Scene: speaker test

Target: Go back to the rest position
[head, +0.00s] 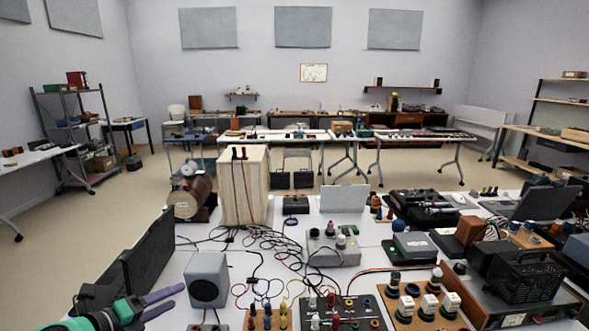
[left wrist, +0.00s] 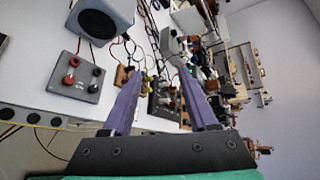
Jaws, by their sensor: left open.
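My left gripper (head: 176,296) is at the lower left of the head view, at the near left part of the table (head: 180,318). Its two purple fingers are apart with nothing between them. It also shows in the left wrist view (left wrist: 162,72), where the open fingers point toward the equipment on the table. A small grey speaker (head: 207,279) stands just right of the fingers, apart from them, and shows at the upper left of the left wrist view (left wrist: 103,18). My right gripper is not in view.
A dark upright panel (head: 148,258) stands close behind the left gripper. A tall wooden box (head: 256,188), tangled cables (head: 278,243) and a grey terminal box (head: 335,250) crowd the table. A black vented unit (head: 525,277) stands at right. Open floor (head: 110,215) lies beyond the table's left.

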